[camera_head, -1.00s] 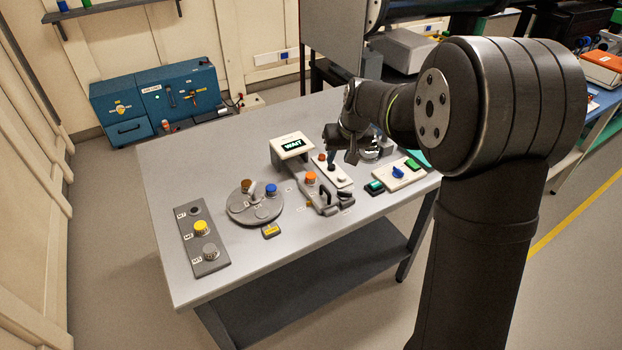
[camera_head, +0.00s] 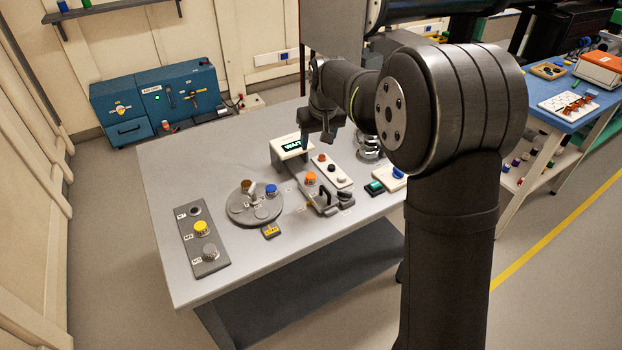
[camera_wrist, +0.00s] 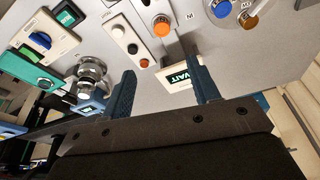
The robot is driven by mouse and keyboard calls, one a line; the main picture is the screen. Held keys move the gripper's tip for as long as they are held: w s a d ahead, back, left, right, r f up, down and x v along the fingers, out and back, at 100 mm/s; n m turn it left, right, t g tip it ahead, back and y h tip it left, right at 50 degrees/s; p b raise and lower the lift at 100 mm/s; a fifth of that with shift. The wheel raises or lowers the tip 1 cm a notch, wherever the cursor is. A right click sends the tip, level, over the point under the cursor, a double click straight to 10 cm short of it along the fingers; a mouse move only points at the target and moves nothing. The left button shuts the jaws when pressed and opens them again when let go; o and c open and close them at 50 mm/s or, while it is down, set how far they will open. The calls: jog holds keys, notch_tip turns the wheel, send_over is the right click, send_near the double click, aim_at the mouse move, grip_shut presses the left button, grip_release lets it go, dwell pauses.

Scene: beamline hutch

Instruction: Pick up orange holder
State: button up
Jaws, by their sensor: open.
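The orange holder (camera_head: 310,178) is a small round orange-capped piece standing in a grey fixture on the table. It also shows in the wrist view (camera_wrist: 162,27) near the top centre. My gripper (camera_head: 316,142) is open and empty, above the table near the WAIT display, behind the holder and apart from it. In the wrist view its two fingers (camera_wrist: 162,75) stand apart with nothing between them.
A white panel (camera_head: 338,174) with an orange button stands beside the fixture. The WAIT display (camera_head: 290,147) is close to my gripper. Left are a round carousel (camera_head: 243,210) with a blue cap and a grey rack (camera_head: 204,256) with a yellow cap.

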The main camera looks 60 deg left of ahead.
send_over(311, 176)
jog(key=d, duration=0.2)
jog(key=f, duration=1)
jog(key=shift+a+f, duration=0.15)
jog(key=shift+a, duration=0.05)
jog(key=shift+x, duration=2.7)
jog(key=shift+s, duration=0.15)
jog(key=c, duration=1)
